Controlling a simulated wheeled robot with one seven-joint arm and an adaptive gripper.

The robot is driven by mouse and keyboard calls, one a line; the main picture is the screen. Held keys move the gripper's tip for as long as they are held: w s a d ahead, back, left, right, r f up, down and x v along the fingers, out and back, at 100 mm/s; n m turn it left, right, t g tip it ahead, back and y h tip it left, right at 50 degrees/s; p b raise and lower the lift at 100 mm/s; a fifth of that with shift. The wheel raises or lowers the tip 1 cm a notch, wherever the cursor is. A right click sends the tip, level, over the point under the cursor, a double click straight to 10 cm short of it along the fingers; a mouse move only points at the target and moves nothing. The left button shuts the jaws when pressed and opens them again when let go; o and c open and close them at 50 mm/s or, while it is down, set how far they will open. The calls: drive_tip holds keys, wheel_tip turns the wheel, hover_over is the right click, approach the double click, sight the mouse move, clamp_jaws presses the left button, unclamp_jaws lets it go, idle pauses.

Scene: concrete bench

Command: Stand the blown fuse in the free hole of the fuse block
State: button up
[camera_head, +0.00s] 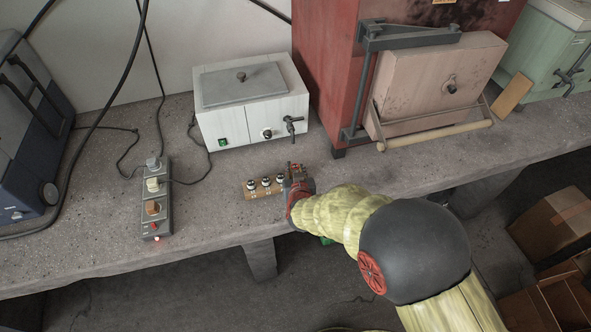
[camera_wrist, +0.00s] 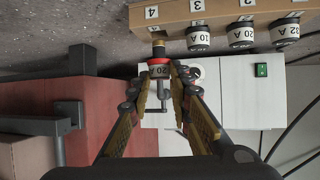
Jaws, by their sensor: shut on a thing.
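The wooden fuse block (camera_head: 262,192) lies on the bench in the head view. Three fuses stand in it, and in the wrist view they sit at the block's (camera_wrist: 232,9) positions 3, 2 and 1. In the head view my gripper (camera_head: 297,178) is at the block's right end and hides the held fuse.
A white box with a lid (camera_head: 252,100) stands behind the block. A red furnace (camera_head: 325,60) with a pink door is at the back right. A grey control box (camera_head: 155,205) with knobs and cables is to the left. The bench's front edge is close to the block.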

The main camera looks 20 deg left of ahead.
drive_tip(key=shift+f+b, duration=1.2)
drive_tip(key=shift+f, duration=0.45)
idle(1.1)
drive_tip(key=o, duration=1.1)
drive_tip(key=shift+c, duration=0.2)
drive_tip(key=v, duration=1.2)
drive_tip(key=shift+f, duration=0.1)
